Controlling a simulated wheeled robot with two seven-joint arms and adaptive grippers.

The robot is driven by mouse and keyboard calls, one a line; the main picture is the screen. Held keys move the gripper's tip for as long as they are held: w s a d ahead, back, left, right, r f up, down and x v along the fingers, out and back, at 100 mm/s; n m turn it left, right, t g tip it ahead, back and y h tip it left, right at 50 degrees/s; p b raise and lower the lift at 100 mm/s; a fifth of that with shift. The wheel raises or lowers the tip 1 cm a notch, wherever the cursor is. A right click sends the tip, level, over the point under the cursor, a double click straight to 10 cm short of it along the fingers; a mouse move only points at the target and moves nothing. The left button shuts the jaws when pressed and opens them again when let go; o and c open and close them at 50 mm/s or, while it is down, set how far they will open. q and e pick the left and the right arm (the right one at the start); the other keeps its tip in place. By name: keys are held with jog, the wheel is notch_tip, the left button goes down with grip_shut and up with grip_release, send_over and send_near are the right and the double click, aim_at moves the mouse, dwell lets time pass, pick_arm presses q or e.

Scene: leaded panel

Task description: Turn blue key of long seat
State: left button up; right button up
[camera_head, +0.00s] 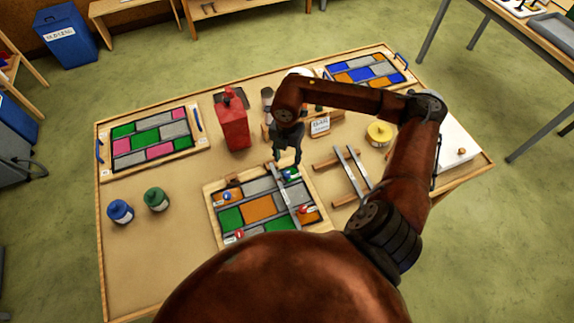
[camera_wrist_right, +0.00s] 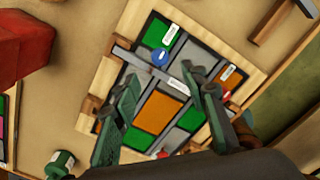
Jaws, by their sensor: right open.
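The leaded panel (camera_head: 215,220) with grey, green and orange panes lies in a wooden frame at the table's middle. A grey metal bar (camera_head: 284,187) lies across its right part. A blue key (camera_head: 292,173) sits beside the bar's far end; it shows as a round blue knob in the right wrist view (camera_wrist_right: 160,57). A red key (camera_head: 305,209) sits near the bar's near end. My right gripper (camera_head: 287,158) is open and empty, above the bar's far end. In the wrist view its fingers stand apart, with the blue key beyond the gap between their tips. My left gripper is out of view.
A red can (camera_head: 232,125) stands behind the panel. Blue (camera_head: 120,211) and green (camera_head: 156,199) bottles stand left. A rack with metal strips (camera_head: 351,172) and a yellow tin (camera_head: 379,133) are right. Another pane panel (camera_head: 150,142) lies back left. The front left table is clear.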

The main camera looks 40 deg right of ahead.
jog(key=shift+r, duration=1.45)
